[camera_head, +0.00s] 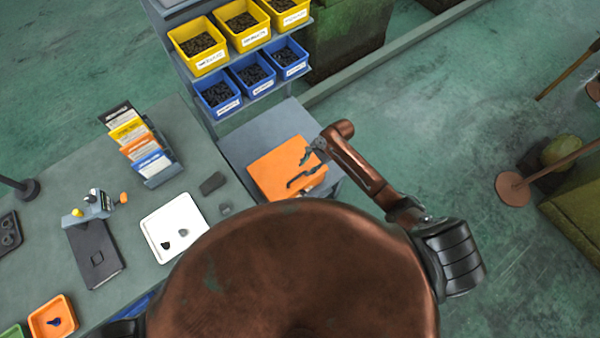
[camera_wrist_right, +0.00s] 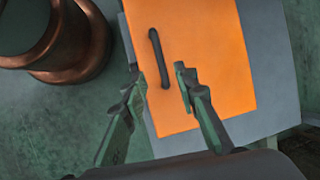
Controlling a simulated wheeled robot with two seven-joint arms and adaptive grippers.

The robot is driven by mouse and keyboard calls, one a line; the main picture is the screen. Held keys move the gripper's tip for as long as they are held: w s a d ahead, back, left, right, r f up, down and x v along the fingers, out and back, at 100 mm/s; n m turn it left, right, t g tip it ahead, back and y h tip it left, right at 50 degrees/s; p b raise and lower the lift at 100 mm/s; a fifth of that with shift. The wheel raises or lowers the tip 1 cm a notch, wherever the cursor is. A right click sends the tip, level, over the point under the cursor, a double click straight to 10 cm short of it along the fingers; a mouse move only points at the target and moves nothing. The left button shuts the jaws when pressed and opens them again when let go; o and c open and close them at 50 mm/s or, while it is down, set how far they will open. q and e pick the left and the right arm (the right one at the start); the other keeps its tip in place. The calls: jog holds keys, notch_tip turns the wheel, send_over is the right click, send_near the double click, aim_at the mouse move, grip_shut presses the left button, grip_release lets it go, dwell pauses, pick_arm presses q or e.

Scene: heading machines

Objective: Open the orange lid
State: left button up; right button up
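The orange lid (camera_head: 272,170) is a flat panel on a grey cabinet below the bin shelf, and it looks closed. In the right wrist view the orange lid (camera_wrist_right: 205,60) has a dark bar handle (camera_wrist_right: 160,58) near its left edge. My right gripper (camera_head: 297,168) is over the lid's right part in the head view. In the wrist view my right gripper (camera_wrist_right: 158,80) is open, with one finger on each side of the handle's lower end; I cannot tell whether they touch it. My left gripper does not show.
Yellow bins (camera_head: 198,64) and blue bins (camera_head: 218,105) of dark parts stand on the shelf behind the lid. A workbench with a white tray (camera_head: 160,222) and a card rack (camera_head: 150,180) is at the left.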

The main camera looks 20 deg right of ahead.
aim_at(298, 176)
jog(key=b+x, duration=0.1)
jog(key=x, duration=0.6)
jog(key=shift+a+f, duration=0.1)
jog(key=shift+f, duration=0.15)
jog(key=shift+c, duration=0.4)
grip_shut()
